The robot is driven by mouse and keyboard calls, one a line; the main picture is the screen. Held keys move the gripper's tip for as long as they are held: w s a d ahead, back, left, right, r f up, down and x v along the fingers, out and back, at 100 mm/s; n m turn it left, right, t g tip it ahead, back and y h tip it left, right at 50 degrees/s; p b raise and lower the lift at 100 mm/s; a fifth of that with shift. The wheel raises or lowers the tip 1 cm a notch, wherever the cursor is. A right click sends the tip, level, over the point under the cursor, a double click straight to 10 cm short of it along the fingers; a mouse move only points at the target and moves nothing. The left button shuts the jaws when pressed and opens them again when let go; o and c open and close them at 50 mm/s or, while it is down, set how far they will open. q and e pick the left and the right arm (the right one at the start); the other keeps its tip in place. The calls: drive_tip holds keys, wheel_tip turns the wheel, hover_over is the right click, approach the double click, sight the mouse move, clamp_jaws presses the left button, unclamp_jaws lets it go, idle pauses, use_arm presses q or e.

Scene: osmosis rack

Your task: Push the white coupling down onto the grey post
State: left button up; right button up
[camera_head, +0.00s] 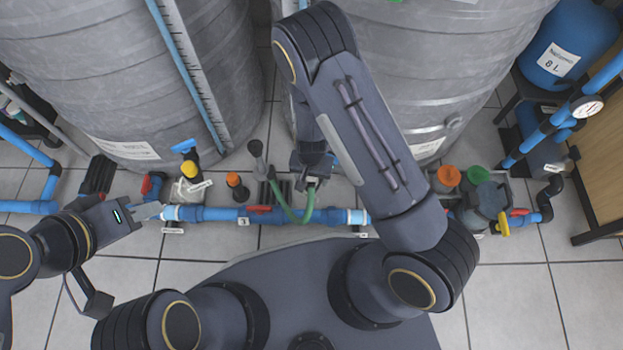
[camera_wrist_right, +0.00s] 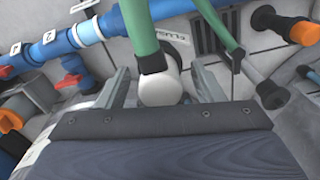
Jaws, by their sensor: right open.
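The white coupling (camera_wrist_right: 160,86) sits on the end of a thick green hose (camera_wrist_right: 142,35) in the right wrist view. It is between the two fingers of my right gripper (camera_wrist_right: 163,88), which is open, with a gap on each side. In the head view my right gripper (camera_head: 312,178) is over the green hose loop (camera_head: 296,213), and the coupling is hard to make out. A grey-topped dark post (camera_head: 257,155) stands left of it; I cannot tell whether it is the task's post. Whether a post is under the coupling is hidden. My left gripper (camera_head: 150,212) is by the blue pipe's left end.
A blue pipe (camera_head: 220,214) with a red handle runs across the floor. An orange-capped post (camera_head: 235,182) and a yellow-and-blue valve (camera_head: 187,165) stand behind it. Two large grey tanks (camera_head: 110,70) close off the back. More valves and fittings (camera_head: 480,190) stand on the right.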

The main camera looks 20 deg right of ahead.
drive_tip(key=c, duration=1)
use_arm(q)
drive_tip(key=shift+r, duration=0.15)
use_arm(e)
drive_tip(key=shift+r, duration=0.2)
